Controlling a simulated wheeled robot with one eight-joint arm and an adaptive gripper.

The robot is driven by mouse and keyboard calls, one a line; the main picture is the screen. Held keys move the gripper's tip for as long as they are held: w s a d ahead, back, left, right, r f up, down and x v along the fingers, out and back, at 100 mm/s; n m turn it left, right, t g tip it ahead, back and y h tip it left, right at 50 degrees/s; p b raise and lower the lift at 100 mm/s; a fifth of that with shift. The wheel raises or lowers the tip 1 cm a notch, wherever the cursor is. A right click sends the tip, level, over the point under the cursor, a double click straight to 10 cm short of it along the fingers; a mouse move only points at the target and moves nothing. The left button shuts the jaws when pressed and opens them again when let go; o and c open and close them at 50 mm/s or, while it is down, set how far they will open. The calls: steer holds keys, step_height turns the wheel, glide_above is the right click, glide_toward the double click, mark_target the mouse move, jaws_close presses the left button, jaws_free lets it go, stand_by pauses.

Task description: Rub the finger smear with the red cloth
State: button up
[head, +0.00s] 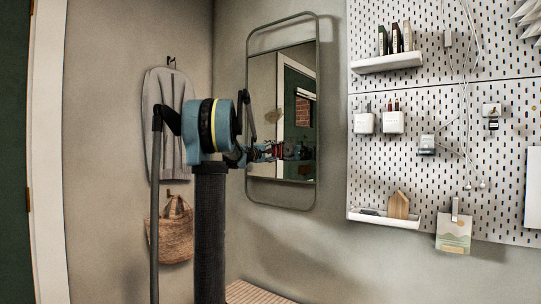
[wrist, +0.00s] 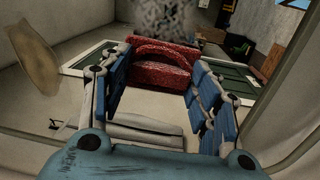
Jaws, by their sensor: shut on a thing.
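The framed mirror (head: 272,90) hangs on the wall in the middle of the head view. My gripper (head: 264,152) is in front of its lower half. In the wrist view my gripper's blue fingers (wrist: 158,72) are on both sides of the red cloth (wrist: 165,82), a folded, bulky wad, and are shut on it. I cannot tell whether the cloth touches the glass.
A white pegboard (head: 445,130) with shelves and small items is right of the mirror. A grey bag (head: 169,90) and a woven basket (head: 175,230) hang on the wall at left. A slatted bench (head: 250,293) is below. The wall between mirror and pegboard is bare.

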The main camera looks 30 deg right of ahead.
steer(key=shift+d, duration=0.1)
steer(key=shift+s+d, duration=0.7)
steer(key=shift+s, duration=1.05)
steer(key=shift+s+d, duration=0.75)
steer(key=shift+s, duration=0.95)
steer(key=shift+s+d, duration=0.7)
steer(key=shift+s, duration=1.05)
steer(key=shift+w+d, duration=0.1)
steer(key=shift+w, duration=0.1)
